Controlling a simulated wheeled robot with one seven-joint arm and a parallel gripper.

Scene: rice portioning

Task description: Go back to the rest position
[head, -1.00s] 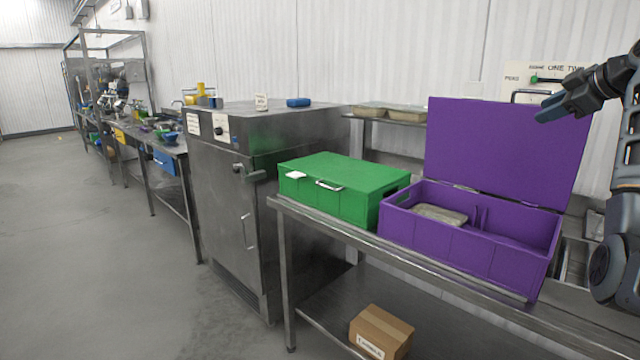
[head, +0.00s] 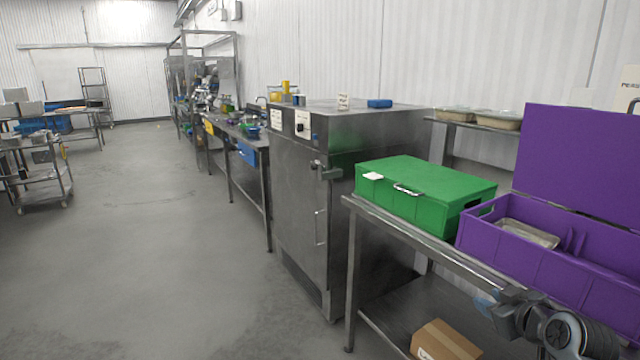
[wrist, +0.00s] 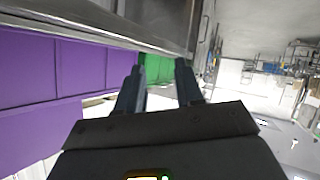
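My gripper (wrist: 160,88) shows in the wrist view with its two dark fingers apart and nothing between them. In the head view my gripper (head: 490,303) is low at the right, in front of the steel table edge and below the purple box (head: 535,262). The purple box has its lid (head: 580,160) raised, and a metal tray (head: 527,233) lies inside it. The green box (head: 425,190) stands shut to the left of the purple one. In the wrist view the purple box (wrist: 40,75) is at the left and the green box (wrist: 157,68) is behind the fingers.
A steel cabinet (head: 310,190) stands left of the steel table (head: 400,232). A cardboard box (head: 445,342) lies on the table's lower shelf. A wheeled cart (head: 42,180) stands far left. The grey floor (head: 150,270) at the left is clear.

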